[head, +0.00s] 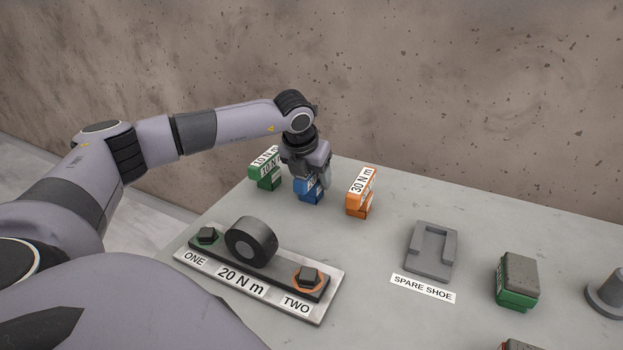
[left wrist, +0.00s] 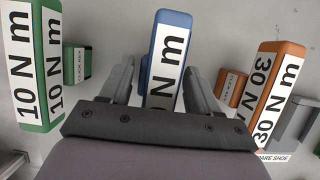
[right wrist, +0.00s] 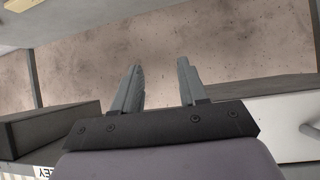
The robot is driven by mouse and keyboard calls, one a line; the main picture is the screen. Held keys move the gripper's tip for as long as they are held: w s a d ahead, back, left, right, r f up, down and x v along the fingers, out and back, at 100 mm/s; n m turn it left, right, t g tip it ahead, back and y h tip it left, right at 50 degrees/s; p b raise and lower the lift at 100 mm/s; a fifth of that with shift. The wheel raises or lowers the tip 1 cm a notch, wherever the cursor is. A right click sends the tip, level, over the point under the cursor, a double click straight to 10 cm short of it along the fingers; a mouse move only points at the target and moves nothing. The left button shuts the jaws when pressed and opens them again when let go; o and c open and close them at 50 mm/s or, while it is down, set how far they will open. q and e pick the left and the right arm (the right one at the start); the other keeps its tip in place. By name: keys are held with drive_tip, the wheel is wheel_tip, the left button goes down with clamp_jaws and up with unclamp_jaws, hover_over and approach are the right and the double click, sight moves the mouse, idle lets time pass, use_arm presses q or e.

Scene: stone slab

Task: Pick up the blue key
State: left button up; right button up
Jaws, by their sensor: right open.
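The blue key (head: 310,190) stands on the stone slab between the green and orange keys, partly hidden by my left gripper. In the left wrist view the blue key (left wrist: 171,45) has a white label reading "N m", its number cut off by the gripper body. My left gripper (head: 310,180) is over the key from above. Its open fingers (left wrist: 160,85) stand on either side of the key with gaps visible. My right gripper (right wrist: 158,85) is open and empty, away from the slab's keys; it does not show in the head view.
A green 10 N m key (head: 265,172) stands close on the left, an orange 30 N m key (head: 359,195) on the right. In front lies a plate (head: 318,303) with bolts ONE and TWO. A grey spare shoe (head: 432,250) sits right. A wall rises behind.

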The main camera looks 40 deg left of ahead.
use_arm(q)
drive_tip(key=shift+r, duration=0.1)
clamp_jaws()
drive_tip(key=shift+r, duration=0.1)
wheel_tip(320, 180, up, 19)
drive_tip(key=shift+r, duration=0.2)
